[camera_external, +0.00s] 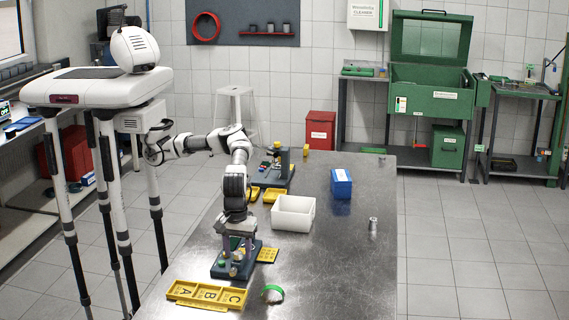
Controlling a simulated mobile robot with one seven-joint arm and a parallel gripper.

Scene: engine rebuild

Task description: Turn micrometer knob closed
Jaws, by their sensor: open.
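My gripper (236,243) is open and points down over a dark blue bench fixture (217,270) near the front of the steel table. Small metal and green parts stand on the fixture, close to my fingertips. I cannot make out the micrometer or its knob for sure among them, as my gripper and wrist partly hide them. Whether my fingers touch any part is too small to tell. A green curved piece (272,292) lies on the table to the front right of the fixture.
A yellow tray marked A, B, C (207,294) lies in front of the fixture. A white bin (293,213), a blue box (341,184) and a small metal cylinder (373,224) stand farther back.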

